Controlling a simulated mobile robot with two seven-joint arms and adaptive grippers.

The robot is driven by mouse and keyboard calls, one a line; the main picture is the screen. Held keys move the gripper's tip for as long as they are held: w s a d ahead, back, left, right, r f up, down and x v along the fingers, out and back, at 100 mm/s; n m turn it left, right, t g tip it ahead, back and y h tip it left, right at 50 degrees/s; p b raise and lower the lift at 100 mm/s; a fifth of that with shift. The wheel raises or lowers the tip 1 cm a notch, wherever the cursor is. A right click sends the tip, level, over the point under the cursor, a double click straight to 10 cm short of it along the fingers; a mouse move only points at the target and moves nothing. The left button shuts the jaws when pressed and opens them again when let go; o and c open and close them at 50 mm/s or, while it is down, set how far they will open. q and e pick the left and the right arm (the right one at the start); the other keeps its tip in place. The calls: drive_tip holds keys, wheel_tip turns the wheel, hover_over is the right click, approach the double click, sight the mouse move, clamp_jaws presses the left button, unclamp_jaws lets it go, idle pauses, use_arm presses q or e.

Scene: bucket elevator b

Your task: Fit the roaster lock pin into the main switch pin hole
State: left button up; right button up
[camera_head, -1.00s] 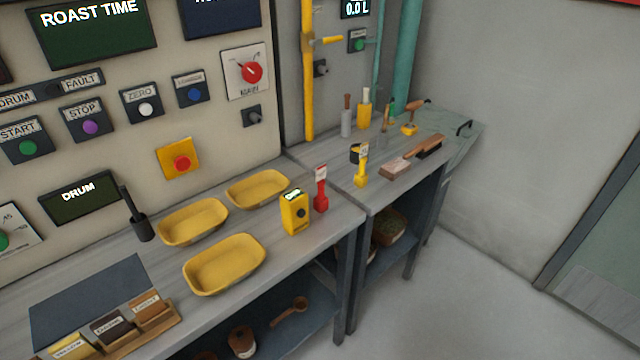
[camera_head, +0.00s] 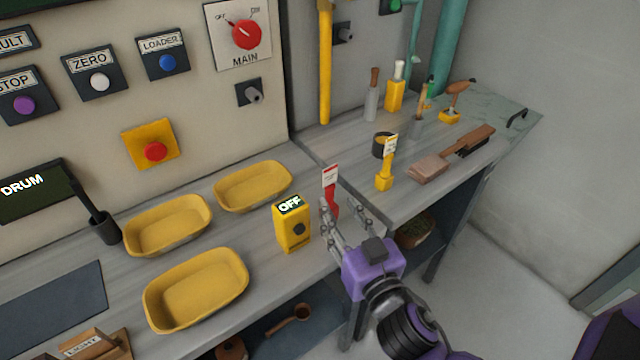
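The red lock pin (camera_head: 331,181) with a white tag stands upright near the right end of the roaster bench. My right gripper (camera_head: 327,222) reaches in from the lower right, fingers spread, at the pin's lower part. The fingers hide the pin's foot; I cannot tell whether they touch it. The main switch (camera_head: 246,36) is a red knob on a white plate marked MAIN. Below it is a dark square fitting (camera_head: 249,93) with a grey round stub; no open hole can be made out there. My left gripper is not in view.
A yellow box reading OFF (camera_head: 292,226) stands close left of the gripper. Yellow trays (camera_head: 197,287) lie further left. A yellow tagged pin (camera_head: 386,170), a brush (camera_head: 455,152) and a dark cup stand on the right bench. The wall behind the benches carries buttons.

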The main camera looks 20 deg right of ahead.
sight(331, 194)
drive_tip(key=shift+w+a+r, duration=0.2)
drive_tip(key=shift+w+r, duration=0.15)
drive_tip(key=shift+w, duration=0.4)
drive_tip(key=w, duration=0.2)
drive_tip(key=w+p, duration=0.1)
drive_tip(key=w, duration=0.2)
drive_tip(key=shift+w+f, duration=0.3)
drive_tip(key=shift+f, duration=0.1)
drive_tip(key=shift+d, duration=0.1)
clamp_jaws()
